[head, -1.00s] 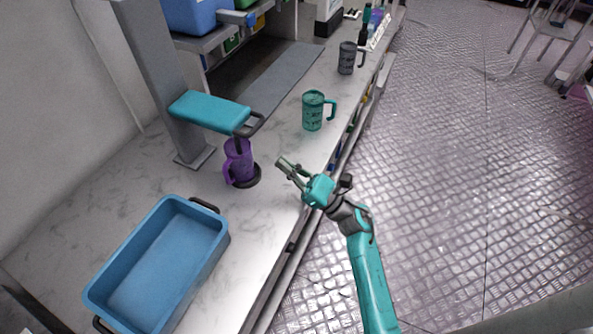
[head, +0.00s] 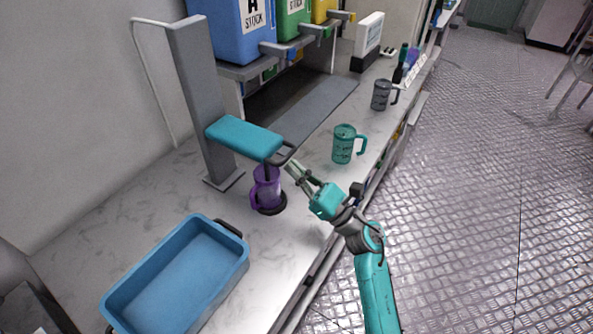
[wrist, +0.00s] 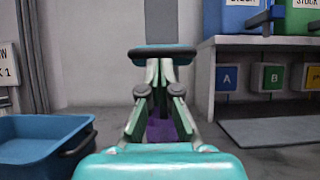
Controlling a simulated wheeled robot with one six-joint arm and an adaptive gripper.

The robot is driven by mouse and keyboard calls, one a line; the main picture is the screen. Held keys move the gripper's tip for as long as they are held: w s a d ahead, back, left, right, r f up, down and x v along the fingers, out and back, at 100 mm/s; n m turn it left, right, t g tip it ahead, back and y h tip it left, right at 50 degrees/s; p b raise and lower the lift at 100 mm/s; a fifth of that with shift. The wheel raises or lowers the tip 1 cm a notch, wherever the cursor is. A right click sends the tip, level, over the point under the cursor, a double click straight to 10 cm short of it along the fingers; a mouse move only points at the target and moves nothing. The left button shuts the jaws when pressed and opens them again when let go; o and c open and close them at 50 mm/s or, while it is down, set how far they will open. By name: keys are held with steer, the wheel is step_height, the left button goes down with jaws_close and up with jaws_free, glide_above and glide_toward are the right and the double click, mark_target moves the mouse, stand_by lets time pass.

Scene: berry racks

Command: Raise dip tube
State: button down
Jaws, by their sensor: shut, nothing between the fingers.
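The dip station has a grey post (head: 197,105) with a teal head (head: 243,136) and a dark looped handle (head: 285,155) at its front end. A short dark tube (head: 266,172) runs down from the head into a purple mug (head: 266,189) on a round dark base. My gripper (head: 292,168) is shut and empty, close beside and just below the handle. In the wrist view the handle (wrist: 160,51) lies straight ahead at the fingertips (wrist: 161,66). I cannot tell if they touch. The fingers largely hide the purple mug (wrist: 160,130) and the tube there.
A blue tray (head: 150,292) sits at the front left. A teal mug (head: 343,146) and a grey mug (head: 380,96) stand farther along the counter. A shelf with blue (head: 232,35), green and yellow bins is behind. Open floor lies to the right.

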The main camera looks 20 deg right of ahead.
step_height(320, 180, up, 17)
stand_by(0.4)
stand_by(0.4)
